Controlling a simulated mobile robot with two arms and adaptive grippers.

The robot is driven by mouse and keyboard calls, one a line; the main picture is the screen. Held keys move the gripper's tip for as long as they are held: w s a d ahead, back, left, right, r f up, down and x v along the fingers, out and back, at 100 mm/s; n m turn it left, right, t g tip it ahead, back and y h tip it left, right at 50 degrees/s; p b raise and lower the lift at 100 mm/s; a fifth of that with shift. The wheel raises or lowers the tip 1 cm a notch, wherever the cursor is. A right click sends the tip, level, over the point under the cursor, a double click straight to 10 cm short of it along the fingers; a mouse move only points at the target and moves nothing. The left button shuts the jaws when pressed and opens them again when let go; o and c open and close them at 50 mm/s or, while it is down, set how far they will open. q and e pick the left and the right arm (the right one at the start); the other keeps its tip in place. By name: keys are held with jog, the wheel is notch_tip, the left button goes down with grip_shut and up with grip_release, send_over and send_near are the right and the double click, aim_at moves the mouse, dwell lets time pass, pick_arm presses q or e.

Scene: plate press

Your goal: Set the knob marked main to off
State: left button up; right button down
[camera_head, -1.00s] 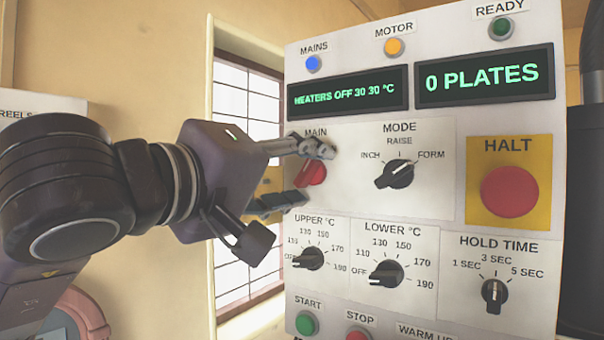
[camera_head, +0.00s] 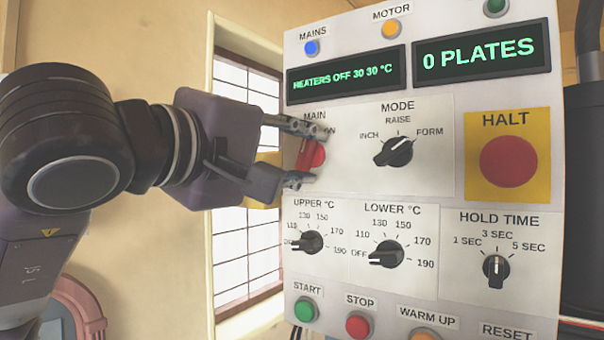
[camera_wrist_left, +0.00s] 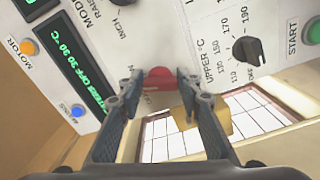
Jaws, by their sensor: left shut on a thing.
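The red knob marked main (camera_head: 311,155) is on the upper left of the control panel, below the heaters display. Its label is partly covered by my finger, with only "MAIN" and part of "ON" readable in the head view. My left gripper (camera_head: 304,156) is shut on the knob, one finger above it and one below. In the left wrist view the red knob (camera_wrist_left: 160,79) shows between the two fingertips (camera_wrist_left: 160,90). The exact pointer direction of the knob is hard to tell. The mains lamp (camera_head: 312,48) is blue. My right gripper is not in view.
The mode knob (camera_head: 395,152) sits right of the main knob, and the red halt button (camera_head: 508,161) is further right. The upper heat knob (camera_head: 310,242) is just below my lower finger. The window (camera_head: 245,240) is left of the panel.

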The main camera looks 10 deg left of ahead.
pick_arm(q)
jog(key=n+b, duration=0.4)
jog(key=n, duration=0.1)
jog(key=shift+f+n, duration=0.1)
jog(key=shift+n, duration=0.2)
jog(key=n+b, duration=0.2)
jog(key=n, duration=0.1)
jog(key=shift+r+n+b, duration=0.2)
jog(key=shift+n+b, duration=0.4)
jog(key=shift+n, duration=0.4)
jog(key=o, duration=1.1)
jog(key=shift+o, duration=0.3)
jog(key=shift+r, duration=0.1)
